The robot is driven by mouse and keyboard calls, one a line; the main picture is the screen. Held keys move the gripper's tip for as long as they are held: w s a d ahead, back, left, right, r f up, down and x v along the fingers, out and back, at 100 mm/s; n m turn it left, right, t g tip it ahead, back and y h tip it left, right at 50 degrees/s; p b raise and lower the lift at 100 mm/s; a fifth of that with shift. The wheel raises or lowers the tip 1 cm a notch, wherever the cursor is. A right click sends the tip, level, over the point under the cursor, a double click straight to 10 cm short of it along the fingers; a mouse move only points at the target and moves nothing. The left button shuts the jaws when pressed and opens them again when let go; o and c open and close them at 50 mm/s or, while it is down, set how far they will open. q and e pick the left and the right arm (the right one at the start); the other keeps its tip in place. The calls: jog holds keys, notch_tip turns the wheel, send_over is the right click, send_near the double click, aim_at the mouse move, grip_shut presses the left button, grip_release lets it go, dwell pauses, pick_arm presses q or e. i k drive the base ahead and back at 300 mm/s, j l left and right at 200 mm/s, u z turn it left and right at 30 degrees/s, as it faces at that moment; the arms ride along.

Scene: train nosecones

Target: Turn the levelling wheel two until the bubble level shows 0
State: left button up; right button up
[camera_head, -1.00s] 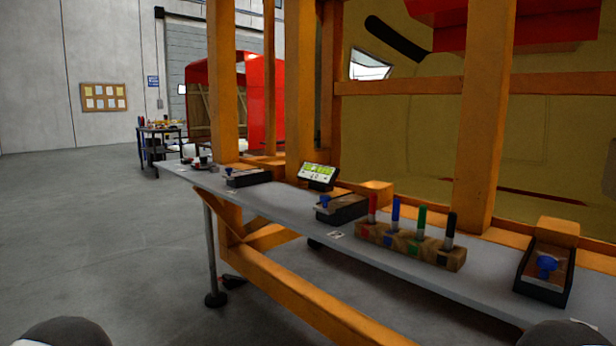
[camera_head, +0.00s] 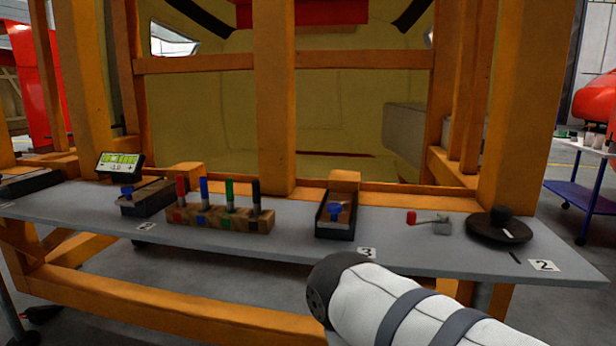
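A black levelling wheel (camera_head: 488,231) with a raised knob (camera_head: 501,212) and a white mark lies flat at the right end of the grey shelf. A white label reading 2 (camera_head: 542,266) is beside it at the shelf's front edge. The bubble level display (camera_head: 119,163) stands tilted at the left of the shelf. Its screen has a green band and a reading that looks like -1.0. A white arm link of mine with grey bands comes in from the bottom right, in front of the shelf. Neither of my grippers shows.
On the grey shelf (camera_head: 300,240) are a wooden block with several coloured pens (camera_head: 218,218), black trays with blue knobs (camera_head: 337,214), and a small red-handled part (camera_head: 428,221). Orange posts (camera_head: 273,100) rise behind. A blue cart (camera_head: 583,196) stands beyond the right end.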

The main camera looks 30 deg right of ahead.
aim_at(499, 225)
jog(key=z, duration=0.45)
jog(key=i+z, duration=0.1)
jog(key=z, duration=0.3)
jog(key=i+z, duration=0.1)
jog(key=z, duration=0.8)
jog(key=i+z, duration=0.15)
jog(key=z, duration=0.25)
